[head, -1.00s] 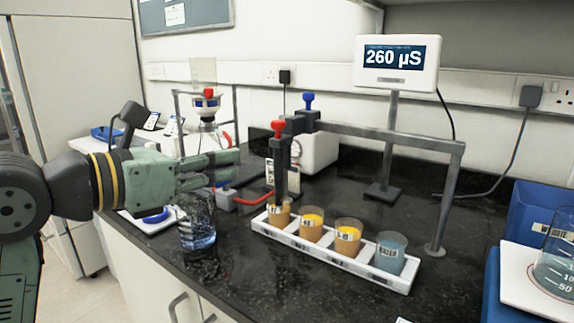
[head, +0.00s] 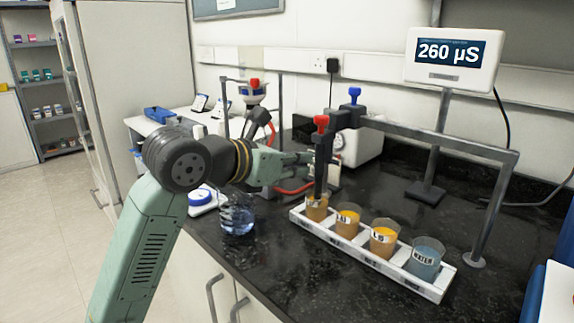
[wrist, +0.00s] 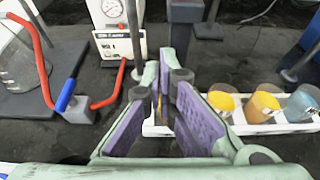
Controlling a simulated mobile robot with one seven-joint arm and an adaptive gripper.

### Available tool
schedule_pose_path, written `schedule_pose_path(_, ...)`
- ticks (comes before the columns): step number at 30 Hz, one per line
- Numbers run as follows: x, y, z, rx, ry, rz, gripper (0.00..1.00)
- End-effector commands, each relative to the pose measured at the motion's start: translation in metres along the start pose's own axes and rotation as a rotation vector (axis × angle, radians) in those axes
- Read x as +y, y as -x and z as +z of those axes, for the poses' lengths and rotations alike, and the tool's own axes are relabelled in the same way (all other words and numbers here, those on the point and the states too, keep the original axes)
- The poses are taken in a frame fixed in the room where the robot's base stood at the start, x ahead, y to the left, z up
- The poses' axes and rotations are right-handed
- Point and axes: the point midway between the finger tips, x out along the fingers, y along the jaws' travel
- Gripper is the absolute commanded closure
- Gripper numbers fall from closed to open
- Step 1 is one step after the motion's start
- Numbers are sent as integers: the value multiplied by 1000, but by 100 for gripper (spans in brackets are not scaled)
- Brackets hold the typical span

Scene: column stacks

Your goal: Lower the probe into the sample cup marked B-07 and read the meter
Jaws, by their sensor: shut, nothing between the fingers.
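The meter (head: 450,52) on a stand reads 260 µS. The dark probe holder (head: 322,165), with a red knob (head: 321,123) on top, hangs from a horizontal arm, its lower end at the leftmost cup (head: 316,208). That cup holds orange-brown liquid; its label is not readable. Two cups of orange liquid (head: 347,221) (head: 383,241) and a blue one labelled WATER (head: 425,258) follow to the right. I cannot make out B-07. My gripper (head: 308,157) is shut and empty, its fingertips close beside the probe holder; contact is unclear. Its purple pads show in the wrist view (wrist: 165,75).
The cups stand in a white rack (head: 350,255). A beaker of clear bluish liquid (head: 237,218) stands below my forearm. A red-tubed stand (head: 275,145) is behind my gripper. A blue knob (head: 354,95) tops the rig's arm. Black bench shows in front of the rack.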

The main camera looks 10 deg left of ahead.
Motion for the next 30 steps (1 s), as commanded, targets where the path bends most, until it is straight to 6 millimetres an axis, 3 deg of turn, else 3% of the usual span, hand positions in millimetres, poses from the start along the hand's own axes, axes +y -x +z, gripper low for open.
schedule_pose_path(4, 0, 5, 14, 1, 1, -2, 100)
schedule_pose_path(17, 0, 6, 17, 1, 1, -2, 100)
schedule_pose_path(25, 0, 23, 64, 1, -2, 1, 100)
schedule_pose_path(30, 0, 28, 79, 1, 0, -2, 100)
